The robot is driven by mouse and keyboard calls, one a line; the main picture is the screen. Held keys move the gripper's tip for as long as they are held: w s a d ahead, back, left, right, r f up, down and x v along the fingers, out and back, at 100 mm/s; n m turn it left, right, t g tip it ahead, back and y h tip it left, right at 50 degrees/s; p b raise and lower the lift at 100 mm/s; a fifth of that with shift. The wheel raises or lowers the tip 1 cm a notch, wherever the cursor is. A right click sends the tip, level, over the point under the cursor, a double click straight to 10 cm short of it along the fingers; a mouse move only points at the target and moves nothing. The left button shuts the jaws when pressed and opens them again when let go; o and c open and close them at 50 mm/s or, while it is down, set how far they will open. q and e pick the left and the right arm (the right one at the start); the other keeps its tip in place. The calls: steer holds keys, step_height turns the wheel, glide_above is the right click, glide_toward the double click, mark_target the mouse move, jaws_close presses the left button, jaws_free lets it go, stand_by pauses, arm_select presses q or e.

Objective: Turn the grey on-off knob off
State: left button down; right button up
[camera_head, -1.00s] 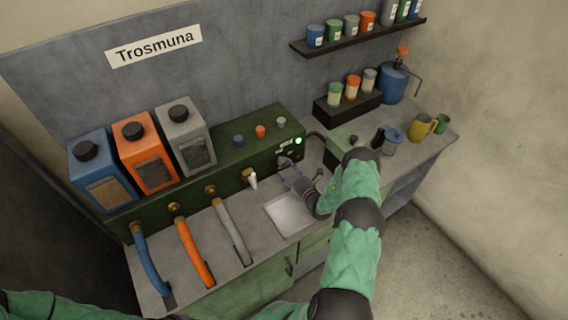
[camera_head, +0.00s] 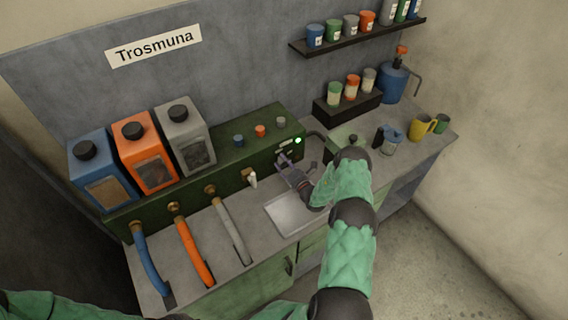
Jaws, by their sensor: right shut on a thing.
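The dark green machine (camera_head: 150,200) stands along the back of the counter. Its front panel has a small light label (camera_head: 288,144) and a lit green lamp (camera_head: 298,140) at the right end. My right gripper (camera_head: 283,161) is at this panel, just below the label, with its jaws shut on the grey on-off knob. The knob itself is hidden by the fingers, so its turn position cannot be told. My left gripper is out of view; only some green of my left arm shows at the lower left.
Blue, orange and grey hoppers (camera_head: 184,136) stand on the machine's left. A pale tray (camera_head: 291,212) lies below my right gripper. A jug (camera_head: 391,141) and yellow mug (camera_head: 422,127) stand right of my arm.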

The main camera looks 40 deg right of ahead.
steer(key=shift+n, duration=0.4)
steer(key=n+b, duration=0.2)
steer(key=n, duration=0.1)
steer(key=n+b, duration=0.2)
steer(key=n, duration=0.3)
steer(key=shift+w, duration=0.1)
steer(key=n+b, duration=0.2)
steer(key=n, duration=0.3)
steer(key=shift+r, duration=0.1)
steer(key=shift+n+b, duration=0.85)
steer(key=shift+n, duration=1.15)
steer(key=o, duration=1.2)
steer(key=shift+a, duration=0.1)
steer(key=shift+c, duration=0.2)
